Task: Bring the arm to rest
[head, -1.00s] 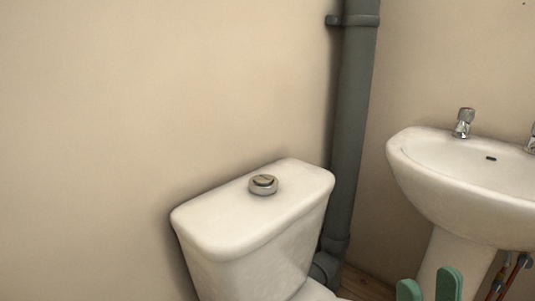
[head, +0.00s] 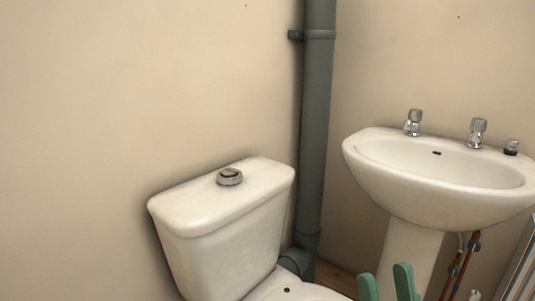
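My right gripper (head: 386,283) shows at the bottom edge of the head view, right of centre. Only its two green fingertips are in the picture. They stand apart with a gap between them, and nothing shows in the gap. The fingers appear in front of the foot of the sink pedestal, right of the toilet bowl. The rest of the gripper and its arm are below the frame. My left gripper is not in the picture.
A white toilet cistern (head: 215,235) with a round flush button (head: 229,177) stands left of centre. A grey pipe (head: 316,130) runs up the corner. A white sink (head: 440,185) with two chrome taps is at right, orange-brown pipes (head: 460,270) beneath it.

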